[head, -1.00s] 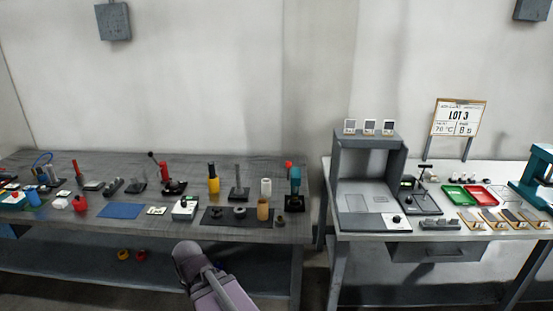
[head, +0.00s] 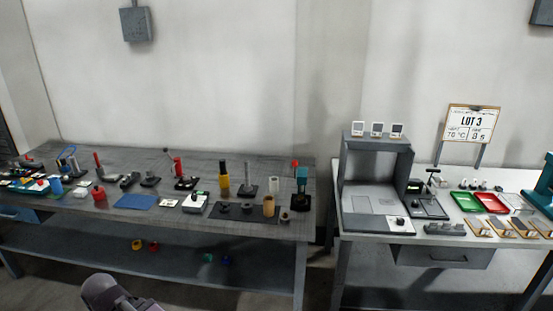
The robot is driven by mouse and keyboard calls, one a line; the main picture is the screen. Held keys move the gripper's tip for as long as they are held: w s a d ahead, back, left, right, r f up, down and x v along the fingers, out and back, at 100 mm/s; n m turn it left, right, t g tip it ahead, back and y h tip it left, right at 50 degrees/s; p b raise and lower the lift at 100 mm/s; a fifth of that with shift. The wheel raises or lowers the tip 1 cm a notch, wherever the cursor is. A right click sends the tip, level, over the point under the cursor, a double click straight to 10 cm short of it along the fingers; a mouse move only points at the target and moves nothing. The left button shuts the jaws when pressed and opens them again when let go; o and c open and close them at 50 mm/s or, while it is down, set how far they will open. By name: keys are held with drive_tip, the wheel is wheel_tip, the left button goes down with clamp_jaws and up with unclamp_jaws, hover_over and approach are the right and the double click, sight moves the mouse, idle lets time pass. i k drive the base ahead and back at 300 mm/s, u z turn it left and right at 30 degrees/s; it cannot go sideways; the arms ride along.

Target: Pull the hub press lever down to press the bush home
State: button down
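Two press-like tools stand on the left bench (head: 60,222), and I cannot tell for certain which is the hub press. One is a small teal press (head: 302,183) with a red knob (head: 295,163) on top and a dark base, at the bench's right end. The other is a red tool (head: 178,167) on a black plate, with a thin dark lever raised toward the upper left. The bush is too small to make out. Part of my arm shows at the bottom left of the head view, well in front of the bench. My gripper is not in view.
Between the tools stand a yellow-and-black cylinder (head: 224,180), a tan cylinder (head: 268,206) and a dark mat (head: 225,217). A blue mat (head: 136,202) lies near the front edge. A gap separates this bench from the right table, which holds a grey frame (head: 346,180) and trays.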

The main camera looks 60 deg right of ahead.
sight(295, 164)
drive_tip(key=u, duration=0.6)
drive_tip(key=k, duration=1.05)
drive_tip(key=z, duration=1.9)
drive_tip(key=i, duration=0.35)
drive_tip(key=u, duration=0.4)
